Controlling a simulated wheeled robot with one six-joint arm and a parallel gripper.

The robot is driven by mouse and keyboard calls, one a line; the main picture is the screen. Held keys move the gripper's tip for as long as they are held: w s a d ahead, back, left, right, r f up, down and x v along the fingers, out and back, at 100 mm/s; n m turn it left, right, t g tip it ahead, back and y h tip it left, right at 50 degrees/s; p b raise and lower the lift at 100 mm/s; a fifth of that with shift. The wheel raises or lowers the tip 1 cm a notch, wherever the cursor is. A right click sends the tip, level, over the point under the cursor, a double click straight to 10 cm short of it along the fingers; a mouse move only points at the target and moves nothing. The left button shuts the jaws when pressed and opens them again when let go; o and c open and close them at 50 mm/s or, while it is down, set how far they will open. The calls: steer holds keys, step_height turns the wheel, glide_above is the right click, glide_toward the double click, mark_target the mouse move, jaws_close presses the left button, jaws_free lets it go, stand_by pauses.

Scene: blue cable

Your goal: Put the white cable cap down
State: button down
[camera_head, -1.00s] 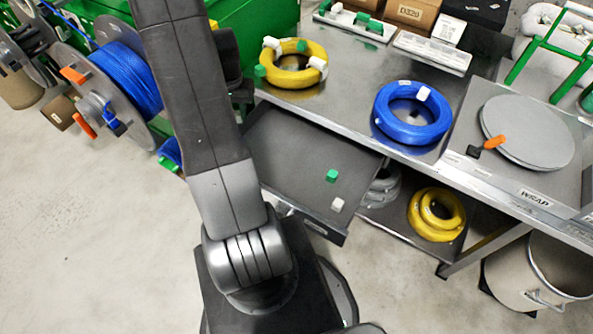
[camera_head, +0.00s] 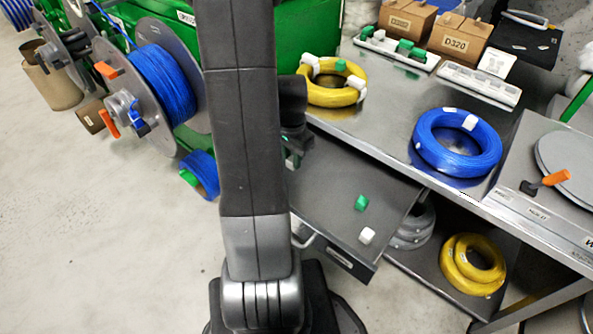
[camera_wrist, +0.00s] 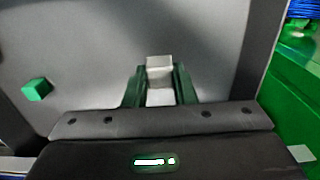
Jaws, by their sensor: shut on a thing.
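My gripper (camera_wrist: 160,88) is shut on a white cable cap (camera_wrist: 159,70), which sits between its green fingers in the wrist view. The dark open drawer (camera_wrist: 90,60) lies beyond the fingers; I cannot tell how far the cap is above it. A green cap (camera_wrist: 37,89) lies to the left in that view. In the head view, my gripper (camera_head: 292,158) is mostly hidden behind my arm, by the left side of the drawer (camera_head: 325,190). The held cap cannot be made out there. A green cap (camera_head: 361,202) and another white cap (camera_head: 367,236) rest near the drawer's front right.
The metal table (camera_head: 390,115) behind the drawer bears a yellow cable coil (camera_head: 322,95) and a blue coil (camera_head: 457,158), both with caps. Another yellow coil (camera_head: 472,275) lies on the lower shelf. A blue cable spool (camera_head: 165,85) stands left. The drawer's middle is clear.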

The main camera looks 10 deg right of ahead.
mark_target(292, 176)
steer(key=shift+f+b, duration=0.5)
steer(key=shift+f, duration=1.45)
steer(key=shift+f, duration=0.2)
steer(key=c, duration=1.2)
jaws_free()
step_height(292, 176, up, 12)
steer(key=p, duration=0.3)
steer(key=shift+r, duration=0.2)
